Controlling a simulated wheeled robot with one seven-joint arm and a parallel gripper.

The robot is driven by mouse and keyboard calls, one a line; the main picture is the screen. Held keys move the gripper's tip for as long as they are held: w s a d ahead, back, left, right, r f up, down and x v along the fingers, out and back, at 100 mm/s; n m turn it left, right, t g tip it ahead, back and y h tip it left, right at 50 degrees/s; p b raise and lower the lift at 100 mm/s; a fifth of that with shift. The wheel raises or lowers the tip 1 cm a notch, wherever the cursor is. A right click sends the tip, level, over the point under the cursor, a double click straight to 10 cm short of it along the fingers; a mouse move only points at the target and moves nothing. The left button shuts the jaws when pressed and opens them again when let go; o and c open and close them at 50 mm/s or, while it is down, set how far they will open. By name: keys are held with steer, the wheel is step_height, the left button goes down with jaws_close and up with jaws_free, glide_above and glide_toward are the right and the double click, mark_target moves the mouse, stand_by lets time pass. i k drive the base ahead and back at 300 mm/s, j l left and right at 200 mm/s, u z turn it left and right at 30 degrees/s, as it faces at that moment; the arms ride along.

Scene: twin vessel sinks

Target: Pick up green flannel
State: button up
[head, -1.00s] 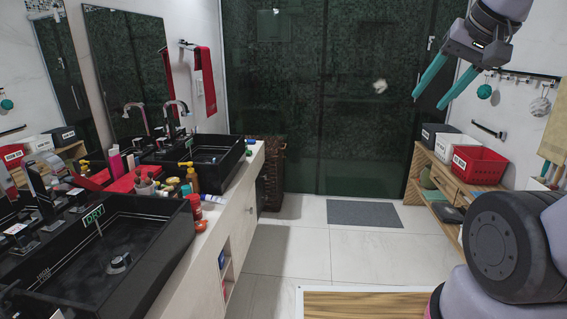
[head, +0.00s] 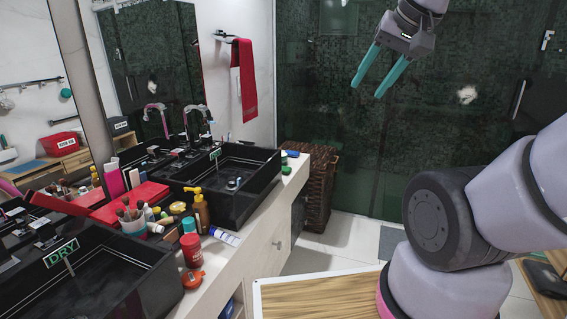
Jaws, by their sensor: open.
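I cannot make out a green flannel for certain in the head view. My gripper (head: 367,91) is raised at the upper middle, in front of the dark green shower glass. Its two teal fingers are apart and nothing is between them. It is clear of the counter and of the towel rail.
A red towel (head: 247,82) hangs on the wall. A wicker basket (head: 318,185) stands past the counter.

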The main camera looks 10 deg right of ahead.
mark_target(286, 170)
steer(key=i+l+u, duration=0.1)
steer(key=u, duration=0.4)
steer(key=i+l+u, duration=0.25)
steer(key=l+u, duration=0.2)
steer(key=l, duration=0.2)
steer(key=i+l+u, duration=0.1)
steer(key=l+u, duration=0.15)
steer(key=i+l, duration=0.1)
steer(key=l, duration=0.6)
steer(key=i+l+u, duration=0.1)
steer(key=l, duration=0.6)
steer(key=i+l+u, duration=0.1)
steer(key=l, duration=0.65)
steer(key=i+l, duration=0.1)
steer(key=l, duration=0.6)
